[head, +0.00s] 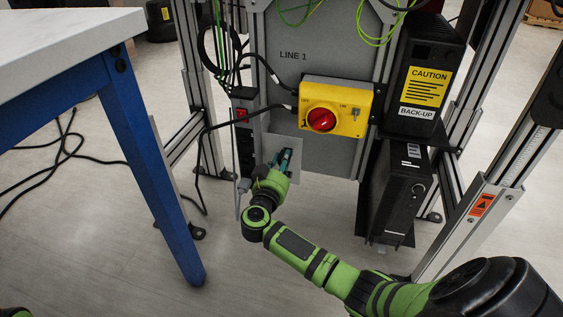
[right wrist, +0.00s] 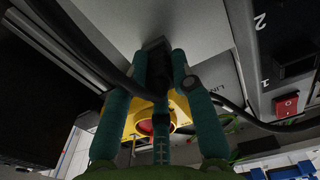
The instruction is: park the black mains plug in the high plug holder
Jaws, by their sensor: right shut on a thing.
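My right gripper (head: 284,158) is low in front of the grey cabinet panel, just right of the black socket strip. In the right wrist view its teal fingers (right wrist: 163,75) are shut on the black mains plug (right wrist: 154,62), with the black cable (right wrist: 95,70) running off to the upper left. The plug is dark and partly covered by the fingers, so I cannot tell whether it touches anything beyond them. In the head view my gripper hides the plug. I cannot make out the high plug holder clearly in either view. My left gripper is not in view.
The black socket strip (head: 242,150) has a red switch (head: 241,114); a grey plug (head: 244,185) is at its lower end. A yellow switch box (head: 336,107) is above right. A blue-legged table (head: 150,165) stands left, black units (head: 398,190) right. Cables hang near my gripper.

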